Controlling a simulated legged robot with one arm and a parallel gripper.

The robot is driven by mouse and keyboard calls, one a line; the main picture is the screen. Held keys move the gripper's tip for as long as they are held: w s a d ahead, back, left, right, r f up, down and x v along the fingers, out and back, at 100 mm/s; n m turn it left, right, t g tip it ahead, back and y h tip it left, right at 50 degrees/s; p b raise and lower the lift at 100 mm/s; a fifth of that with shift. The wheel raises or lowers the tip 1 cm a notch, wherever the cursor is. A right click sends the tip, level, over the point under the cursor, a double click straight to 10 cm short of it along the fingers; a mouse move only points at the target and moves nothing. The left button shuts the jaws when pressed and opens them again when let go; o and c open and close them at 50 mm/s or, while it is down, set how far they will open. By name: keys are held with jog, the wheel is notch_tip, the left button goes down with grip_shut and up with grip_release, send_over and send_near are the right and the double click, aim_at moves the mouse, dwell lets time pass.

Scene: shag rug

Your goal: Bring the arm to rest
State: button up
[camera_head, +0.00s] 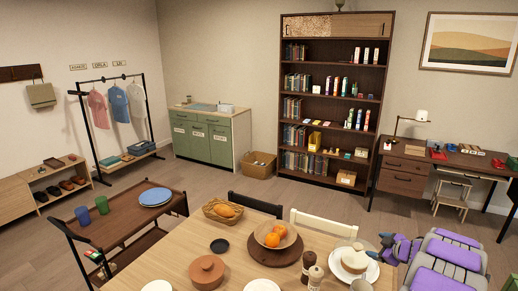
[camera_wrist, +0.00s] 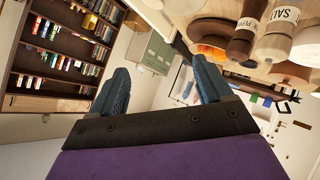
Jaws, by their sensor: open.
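My arm (camera_head: 447,262), purple and grey, is folded at the lower right of the head view, beside the right end of the wooden dining table. My gripper (camera_head: 383,247) points left there, close to a plate with a pale round item (camera_head: 354,260); whether they touch cannot be told. In the wrist view my gripper (camera_wrist: 160,82) shows two blue-grey fingers spread apart with nothing between them. The wrist picture is turned nearly upside down.
The dining table (camera_head: 180,265) holds a fruit bowl (camera_head: 262,237), a bread basket (camera_head: 211,212), a lidded brown pot (camera_head: 207,271) and shakers (camera_head: 315,276). A cart (camera_head: 120,222) stands left. A bookcase (camera_head: 287,140) and desk (camera_head: 405,176) line the back. Floor shows between.

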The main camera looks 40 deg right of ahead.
jog(key=w+a+r+m+g+h, duration=0.2)
jog(key=w+a+r, duration=0.4)
jog(key=r, duration=0.2)
jog(key=w+a+r+m+g+h, duration=0.1)
jog(key=w+a+r+m+h, duration=0.15)
jog(key=w+a+r, duration=0.45)
jog(key=s+a+g+y, duration=0.15)
jog(key=s+a, duration=0.25)
jog(key=a, duration=0.6)
jog(key=s+a+g+y, duration=0.1)
jog(key=s+a+g, duration=0.15)
jog(key=a, duration=0.75)
jog(key=s+a+g+y, duration=0.1)
jog(key=s+a, duration=0.4)
jog(key=a, duration=0.6)
jog(key=s+a+f+g+y, duration=0.1)
jog(key=s+a+g+y, duration=0.1)
jog(key=s+a, duration=0.7)
jog(key=s+a+f+n+g+y, duration=0.1)
jog(key=s+a+f+g+y, duration=0.1)
jog(key=s+a, duration=0.7)
jog(key=shift+a+y, duration=0.5)
jog(key=shift+a, duration=0.55)
